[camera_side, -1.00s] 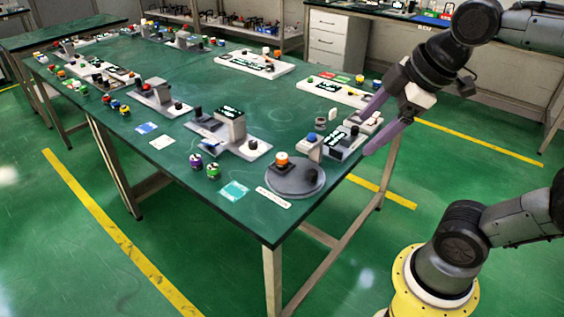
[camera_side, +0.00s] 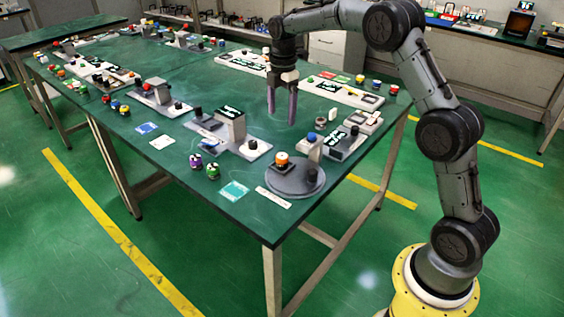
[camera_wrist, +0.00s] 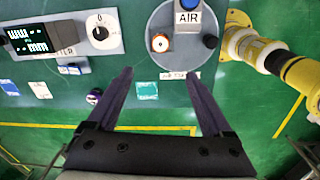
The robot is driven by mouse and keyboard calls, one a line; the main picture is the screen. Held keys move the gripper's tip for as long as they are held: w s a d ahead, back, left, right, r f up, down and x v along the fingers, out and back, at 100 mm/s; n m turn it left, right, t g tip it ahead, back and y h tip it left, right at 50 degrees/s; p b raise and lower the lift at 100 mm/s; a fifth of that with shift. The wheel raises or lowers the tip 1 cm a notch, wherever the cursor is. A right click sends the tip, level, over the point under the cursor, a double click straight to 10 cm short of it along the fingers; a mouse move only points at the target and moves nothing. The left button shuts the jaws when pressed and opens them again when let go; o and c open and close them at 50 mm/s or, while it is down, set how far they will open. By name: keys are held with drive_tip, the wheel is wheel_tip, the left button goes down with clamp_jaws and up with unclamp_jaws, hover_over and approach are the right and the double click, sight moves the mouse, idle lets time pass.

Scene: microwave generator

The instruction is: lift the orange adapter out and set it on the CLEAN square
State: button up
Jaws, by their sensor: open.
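The orange-topped adapter (camera_side: 282,158) sits on a round grey plate (camera_side: 297,188) near the table's front corner. In the wrist view the adapter (camera_wrist: 161,43) shows from above, beside a block marked AIR (camera_wrist: 188,14). Three small squares lie on the table: teal (camera_side: 234,190), white (camera_side: 162,142) and blue (camera_side: 147,127). Their lettering is too small to read, so I cannot tell which is CLEAN. My gripper (camera_side: 281,114) is open and empty, pointing down above the table, apart from the adapter. In the wrist view its fingers (camera_wrist: 160,74) spread below the adapter.
A grey unit with an upright display (camera_side: 231,124) stands left of the adapter. Another display unit (camera_side: 345,141) stands to its right. Purple (camera_side: 195,161) and green (camera_side: 212,172) knobs stand near the teal square.

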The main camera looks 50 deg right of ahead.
hover_over(282, 156)
drive_tip(key=f, duration=1)
drive_tip(key=shift+s+f, duration=0.15)
drive_tip(key=shift+s, duration=0.25)
drive_tip(key=shift+w+f, duration=0.2)
drive_tip(key=shift+f, duration=1.2)
drive_tip(key=shift+w+f, duration=0.2)
drive_tip(key=shift+f, duration=1.2)
clamp_jaws()
